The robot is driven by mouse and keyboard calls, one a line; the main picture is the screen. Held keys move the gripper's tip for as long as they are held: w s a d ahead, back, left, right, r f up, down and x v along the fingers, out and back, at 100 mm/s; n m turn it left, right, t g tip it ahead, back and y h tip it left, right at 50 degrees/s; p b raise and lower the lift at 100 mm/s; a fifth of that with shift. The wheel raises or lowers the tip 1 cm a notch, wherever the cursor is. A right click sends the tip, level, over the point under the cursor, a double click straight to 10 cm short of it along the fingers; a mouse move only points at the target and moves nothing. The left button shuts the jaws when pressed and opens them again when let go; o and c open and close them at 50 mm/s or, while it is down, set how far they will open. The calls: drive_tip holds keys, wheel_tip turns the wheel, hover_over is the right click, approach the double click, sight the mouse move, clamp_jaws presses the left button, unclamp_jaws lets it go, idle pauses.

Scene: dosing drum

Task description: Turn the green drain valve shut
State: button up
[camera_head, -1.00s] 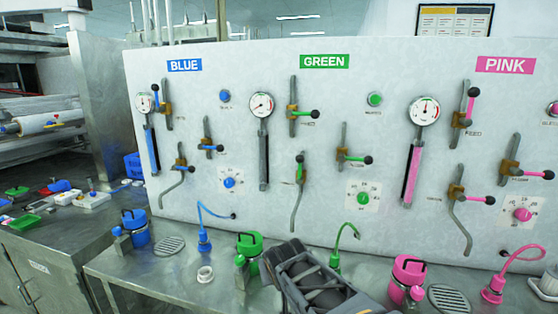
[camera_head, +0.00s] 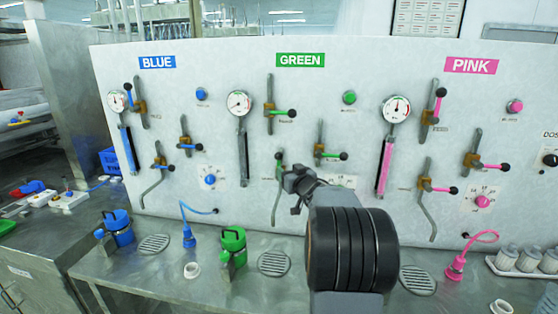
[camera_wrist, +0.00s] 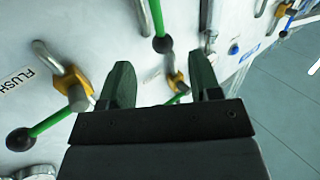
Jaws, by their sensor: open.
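The green drain valve (camera_head: 279,164) is the lower left valve under the GREEN label. Its handle points up to a black ball; my gripper partly hides its body. In the wrist view a green handle with a black ball (camera_wrist: 158,20), apparently the drain handle, enters from the top edge, beyond the fingertips. My gripper (camera_head: 296,188) is just right of the drain valve in the head view. In the wrist view its two dark fingers (camera_wrist: 162,75) are spread, with nothing gripped.
The green flush valve (camera_head: 330,155) is right of the drain valve, its handle sideways; it also shows in the wrist view (camera_wrist: 70,85). The green feed valve (camera_head: 280,113) is above. A green canister (camera_head: 232,245) stands on the steel bench (camera_head: 210,285).

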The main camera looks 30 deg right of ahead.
sight(279, 162)
drive_tip(key=w, duration=0.3)
drive_tip(key=w+d+p, duration=0.1)
drive_tip(key=w, duration=0.1)
drive_tip(key=w+p, duration=0.1)
drive_tip(key=w, duration=0.2)
drive_tip(key=shift+w+d, duration=0.25)
drive_tip(key=shift+w, duration=0.05)
drive_tip(key=shift+c, duration=0.2)
clamp_jaws()
